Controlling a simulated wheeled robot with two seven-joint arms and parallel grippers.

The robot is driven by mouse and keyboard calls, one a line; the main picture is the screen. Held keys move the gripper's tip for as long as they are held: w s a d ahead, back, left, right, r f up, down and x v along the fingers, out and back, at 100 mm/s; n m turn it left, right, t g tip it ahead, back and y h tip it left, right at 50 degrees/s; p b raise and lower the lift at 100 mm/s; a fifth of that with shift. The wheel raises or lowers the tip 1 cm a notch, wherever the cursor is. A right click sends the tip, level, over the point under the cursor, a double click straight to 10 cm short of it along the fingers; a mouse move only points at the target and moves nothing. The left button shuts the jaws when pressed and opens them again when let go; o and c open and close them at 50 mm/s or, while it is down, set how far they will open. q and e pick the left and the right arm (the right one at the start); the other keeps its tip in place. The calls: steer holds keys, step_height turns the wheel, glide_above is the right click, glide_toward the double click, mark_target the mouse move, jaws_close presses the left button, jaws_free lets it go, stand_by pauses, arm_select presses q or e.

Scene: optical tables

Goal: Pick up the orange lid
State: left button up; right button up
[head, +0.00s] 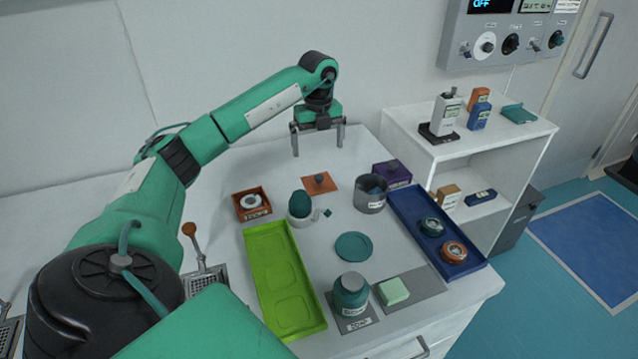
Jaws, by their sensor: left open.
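The orange lid (313,188) is a flat orange square with a small dark knob (319,178) on top. It lies on the white table near its far side. My left gripper (318,149) points down with its two fingers spread apart, empty. In the head view it shows just beyond and above the lid, apart from it; the exact height gap is hard to tell. An open orange box (240,211) with a round pale item inside stands to the left of the lid. My right gripper is not in view.
Close to the lid stand a dark green rounded object (300,204) and a grey pot (370,197). A lime green tray (262,257), a teal disc (353,246), a labelled jar (350,291) and a blue tray (420,215) lie nearer. A white shelf (505,140) stands at right.

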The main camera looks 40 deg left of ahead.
arm_select(q)
glide_above(318, 176)
steer(key=f, duration=0.5)
steer(key=shift+s+d+f, duration=0.15)
steer(key=shift+d+f, duration=0.05)
steer(key=shift+f, duration=0.15)
steer(key=shift+f+p, duration=0.4)
steer(key=shift+f, duration=0.15)
steer(key=f, duration=0.2)
steer(key=f+p, duration=0.1)
steer(key=shift+w+a+f, duration=0.25)
steer(key=shift+f, duration=0.5)
steer(key=c, duration=1)
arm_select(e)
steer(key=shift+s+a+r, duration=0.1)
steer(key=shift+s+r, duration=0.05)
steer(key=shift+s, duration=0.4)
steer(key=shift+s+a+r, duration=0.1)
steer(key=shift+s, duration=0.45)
